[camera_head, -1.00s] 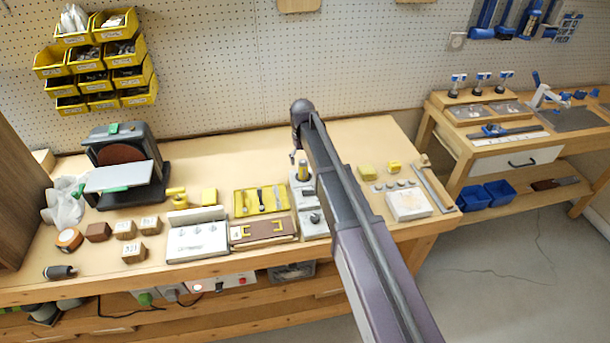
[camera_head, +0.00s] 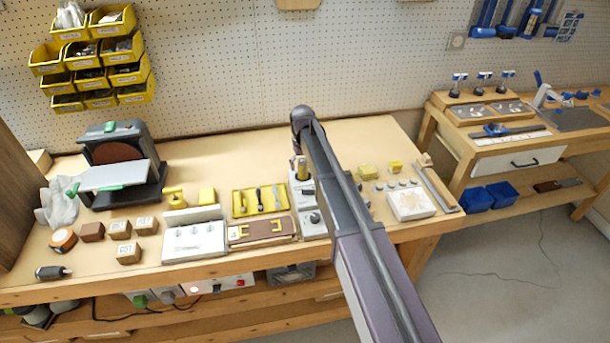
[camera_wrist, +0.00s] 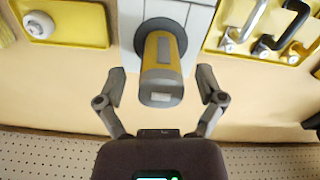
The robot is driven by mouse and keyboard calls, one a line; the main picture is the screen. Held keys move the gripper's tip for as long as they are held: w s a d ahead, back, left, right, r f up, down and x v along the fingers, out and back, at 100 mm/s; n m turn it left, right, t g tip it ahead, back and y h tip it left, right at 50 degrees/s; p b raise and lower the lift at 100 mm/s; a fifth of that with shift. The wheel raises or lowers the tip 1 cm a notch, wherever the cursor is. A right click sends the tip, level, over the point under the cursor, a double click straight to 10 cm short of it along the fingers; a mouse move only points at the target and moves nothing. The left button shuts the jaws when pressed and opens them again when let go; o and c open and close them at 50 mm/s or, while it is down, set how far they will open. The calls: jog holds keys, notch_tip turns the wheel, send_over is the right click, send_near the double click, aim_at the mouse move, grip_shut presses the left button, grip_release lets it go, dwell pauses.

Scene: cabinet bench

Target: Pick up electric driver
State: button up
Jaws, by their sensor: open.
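The electric driver (camera_wrist: 162,58), yellow and grey, stands upright in a dark round socket on a light holder (camera_wrist: 195,28) in the wrist view. In the head view the driver (camera_head: 301,170) shows just left of my arm, near the back of the bench. My gripper (camera_wrist: 161,78) is open, with one finger on each side of the driver's near end and a gap on both sides. It is not closed on anything. In the head view my arm hides most of the gripper.
A yellow tray (camera_head: 238,201) with several tools lies left of the holder. A white box (camera_head: 195,240) and a brown case (camera_head: 250,232) sit at the front. A sander (camera_head: 125,175) stands farther left. The pegboard wall rises behind.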

jog(key=shift+f+b, duration=0.7)
jog(key=shift+f, duration=0.35)
grip_shut()
